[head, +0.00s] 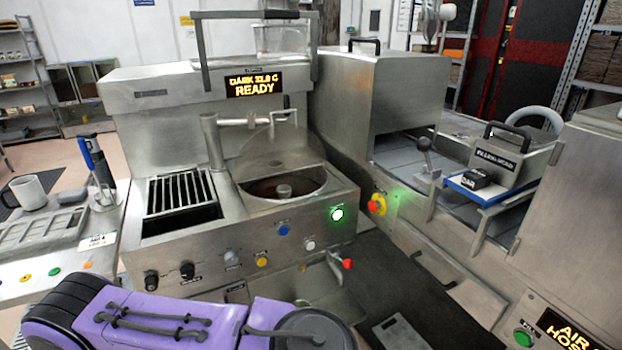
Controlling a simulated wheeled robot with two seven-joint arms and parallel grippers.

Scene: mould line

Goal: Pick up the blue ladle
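A tall blue and black handle, which looks like the blue ladle (92,158), stands nearly upright at the left, between the white mug and the steel machine. Its lower end is at a small metal holder (104,199); the bowl cannot be made out. My purple left arm crosses the bottom left, in front of the machine and well below the ladle. Neither of my grippers shows in the head view.
A steel machine with a round dark melting bowl (283,189) and a black grate (180,193) fills the middle. A white mug (29,192) and a grey mould tray (38,230) are on the left counter. A filling head (497,160) is at right.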

